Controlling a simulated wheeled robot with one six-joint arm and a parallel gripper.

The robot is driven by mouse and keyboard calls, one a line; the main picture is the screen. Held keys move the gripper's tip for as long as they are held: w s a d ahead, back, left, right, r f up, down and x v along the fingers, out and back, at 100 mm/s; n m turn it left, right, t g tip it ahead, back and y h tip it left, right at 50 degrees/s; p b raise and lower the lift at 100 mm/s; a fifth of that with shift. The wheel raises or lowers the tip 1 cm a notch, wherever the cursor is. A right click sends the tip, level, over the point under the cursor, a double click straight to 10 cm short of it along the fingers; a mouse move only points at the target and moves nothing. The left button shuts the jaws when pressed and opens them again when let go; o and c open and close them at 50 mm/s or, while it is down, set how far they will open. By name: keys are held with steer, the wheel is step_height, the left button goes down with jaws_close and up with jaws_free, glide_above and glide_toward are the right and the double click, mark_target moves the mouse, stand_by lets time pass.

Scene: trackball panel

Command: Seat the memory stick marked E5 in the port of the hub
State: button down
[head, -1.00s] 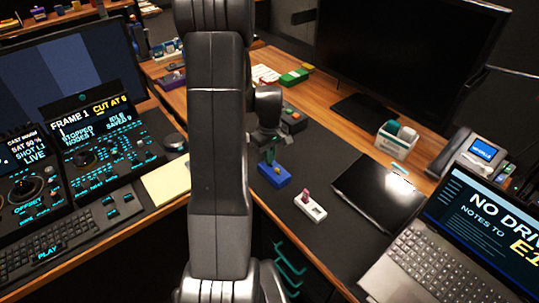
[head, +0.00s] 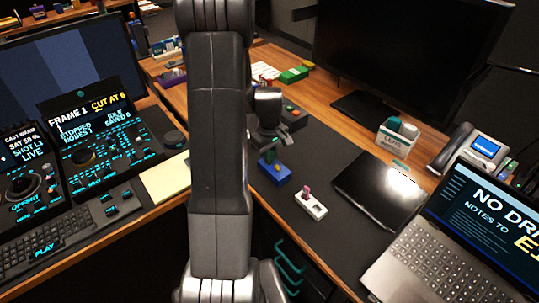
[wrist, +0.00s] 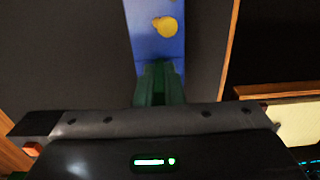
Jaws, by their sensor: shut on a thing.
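A dark tablet (head: 380,190) lies right of the white block. A laptop (head: 425,250), a phone (head: 470,160) and a white box (head: 397,138) stand at the right. Control panels (head: 95,145) and a yellow pad (head: 167,178) lie left of my arm. The dark mat around the blocks is mostly clear.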

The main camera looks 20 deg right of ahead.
steer(key=shift+f, duration=0.2)
steer(key=c, duration=1.5)
jaws_free()
steer(key=shift+o, duration=0.2)
steer(key=shift+r, duration=0.15)
step_height(320, 180, up, 14)
steer(key=shift+f, duration=0.2)
step_height(320, 180, down, 14)
steer(key=shift+r+p, duration=0.3)
steer(key=shift+r, duration=0.2)
